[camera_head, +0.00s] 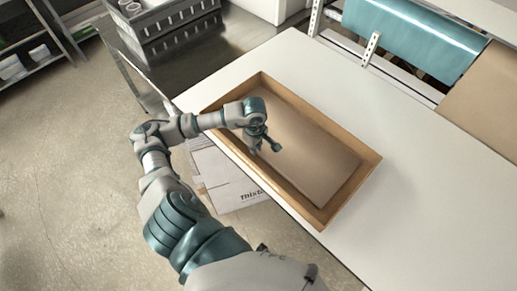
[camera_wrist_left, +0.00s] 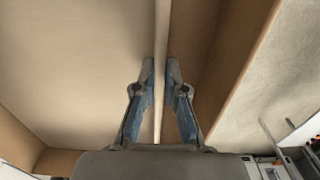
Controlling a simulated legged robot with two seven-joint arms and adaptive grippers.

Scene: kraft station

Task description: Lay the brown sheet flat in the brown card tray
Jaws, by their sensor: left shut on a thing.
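The brown card tray (camera_head: 322,217) lies on the white table, its low walls rising around a flat floor. The brown sheet (camera_head: 315,145) is inside the tray and covers most of its floor. My left gripper (camera_head: 265,148) is over the tray's left part, shut on the sheet's edge. In the left wrist view, the fingertips (camera_wrist_left: 160,75) stand on either side of that edge, with the sheet (camera_wrist_left: 75,65) to the left and the tray wall (camera_wrist_left: 235,55) to the right. Whether the whole sheet touches the floor cannot be told. My right gripper is out of view.
The white table (camera_head: 440,215) is clear to the right of the tray. A teal roll (camera_head: 415,38) and brown paper (camera_head: 485,95) are at the back right. Grey crates (camera_head: 165,25) stand at the back left. A white printed box (camera_head: 225,180) is below the table's near edge.

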